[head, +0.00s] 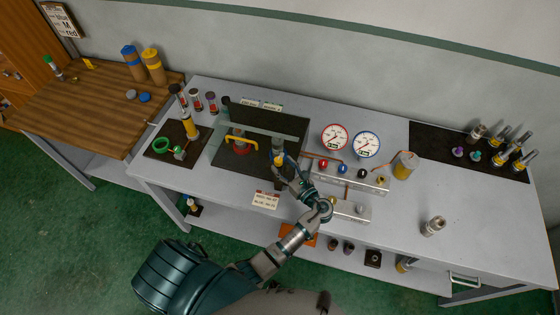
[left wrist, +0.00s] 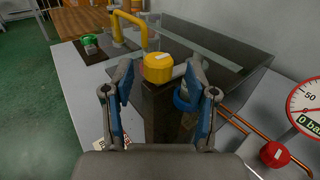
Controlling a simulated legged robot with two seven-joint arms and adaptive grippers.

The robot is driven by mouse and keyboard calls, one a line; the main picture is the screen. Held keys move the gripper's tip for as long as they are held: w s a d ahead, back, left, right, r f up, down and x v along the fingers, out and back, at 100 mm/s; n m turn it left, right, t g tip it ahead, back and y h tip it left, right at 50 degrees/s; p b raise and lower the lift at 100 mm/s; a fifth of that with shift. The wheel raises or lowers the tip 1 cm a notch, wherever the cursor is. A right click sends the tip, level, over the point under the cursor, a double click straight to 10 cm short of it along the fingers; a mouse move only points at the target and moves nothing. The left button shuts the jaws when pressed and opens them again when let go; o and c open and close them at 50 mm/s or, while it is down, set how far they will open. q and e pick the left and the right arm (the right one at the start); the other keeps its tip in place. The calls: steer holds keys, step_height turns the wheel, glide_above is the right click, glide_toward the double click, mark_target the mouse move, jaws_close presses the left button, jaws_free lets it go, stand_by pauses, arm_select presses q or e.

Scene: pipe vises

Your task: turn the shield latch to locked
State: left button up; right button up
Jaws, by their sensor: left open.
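A yellow faceted knob, which looks like the shield latch (left wrist: 157,67), sits on top of a dark post in the left wrist view. It also shows small in the head view (head: 278,158), partly hidden by my gripper. A white mark shows on its top; I cannot tell its lock state. My left gripper (left wrist: 160,77) is open, its blue-padded fingers on either side of the post just short of the knob. Neither finger clearly touches it. In the head view my left gripper (head: 284,168) is at the right front of the shielded station. My right gripper is not in view.
A clear shield panel (left wrist: 203,42) stands behind the knob, with a yellow bent pipe (head: 237,139) to the left. A blue ring (left wrist: 184,98) is by the right finger. Red and blue gauges (head: 335,137) and a valve manifold stand to the right. The bench's right front is mostly clear.

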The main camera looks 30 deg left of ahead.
arm_select(q)
steer(key=v, duration=0.9)
steer(key=shift+d, duration=0.25)
steer(key=shift+a, duration=0.15)
